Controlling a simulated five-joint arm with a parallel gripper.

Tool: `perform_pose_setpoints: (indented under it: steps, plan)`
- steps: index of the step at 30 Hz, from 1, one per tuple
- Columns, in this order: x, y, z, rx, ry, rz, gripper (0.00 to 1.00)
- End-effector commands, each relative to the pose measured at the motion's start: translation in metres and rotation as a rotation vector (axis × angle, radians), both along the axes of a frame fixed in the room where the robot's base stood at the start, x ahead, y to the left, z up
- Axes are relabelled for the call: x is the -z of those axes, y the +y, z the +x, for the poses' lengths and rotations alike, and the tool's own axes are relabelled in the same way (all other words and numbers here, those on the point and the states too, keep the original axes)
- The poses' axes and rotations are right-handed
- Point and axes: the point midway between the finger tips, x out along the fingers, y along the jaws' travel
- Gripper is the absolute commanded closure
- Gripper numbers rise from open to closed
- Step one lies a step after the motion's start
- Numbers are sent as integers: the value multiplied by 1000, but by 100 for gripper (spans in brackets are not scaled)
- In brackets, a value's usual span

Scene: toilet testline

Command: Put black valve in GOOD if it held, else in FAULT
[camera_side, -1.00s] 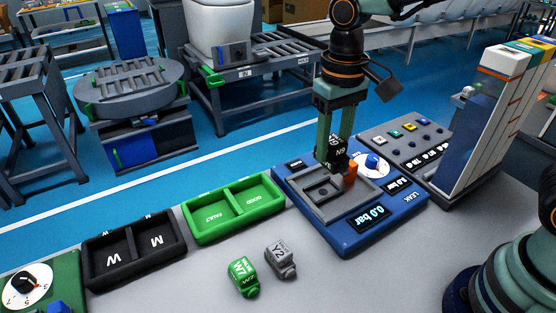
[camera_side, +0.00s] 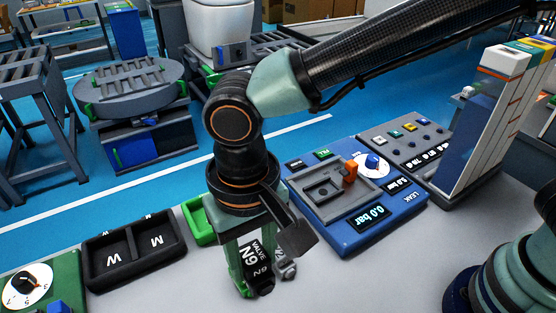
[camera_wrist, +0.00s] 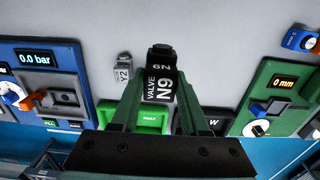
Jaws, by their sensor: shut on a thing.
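My gripper (camera_side: 255,272) is shut on the black valve (camera_side: 262,262), marked N9, and holds it over the grey table in front of the green tray. The black valve also shows between the fingers in the wrist view (camera_wrist: 160,85). The green tray (camera_side: 196,222) is mostly hidden behind my arm; its FAULT label shows in the wrist view (camera_wrist: 148,118), and GOOD is hidden. The blue leak tester (camera_side: 330,225) has an empty nest (camera_side: 325,190), an orange clamp (camera_side: 350,172) and a display (camera_side: 372,218) reading 0.0 bar.
The grey valve Y2 (camera_wrist: 123,70) stands on the table close by, partly hidden behind the black valve in the side view. The green valve W7 is not clearly visible. A black tray (camera_side: 135,245) marked W and M lies left. A green gauge box (camera_wrist: 265,95) reads 0 mm.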

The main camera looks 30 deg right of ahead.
Motion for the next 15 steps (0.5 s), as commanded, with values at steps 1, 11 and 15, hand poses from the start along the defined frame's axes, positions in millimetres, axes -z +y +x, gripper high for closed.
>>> perform_pose_setpoints:
  steps: [1,11,15]
  plan:
    - [14,-1,0,0,4,-5,100]
    - [88,-1,0,0,2,-3,100]
    - [102,0,1,0,0,-1,100]
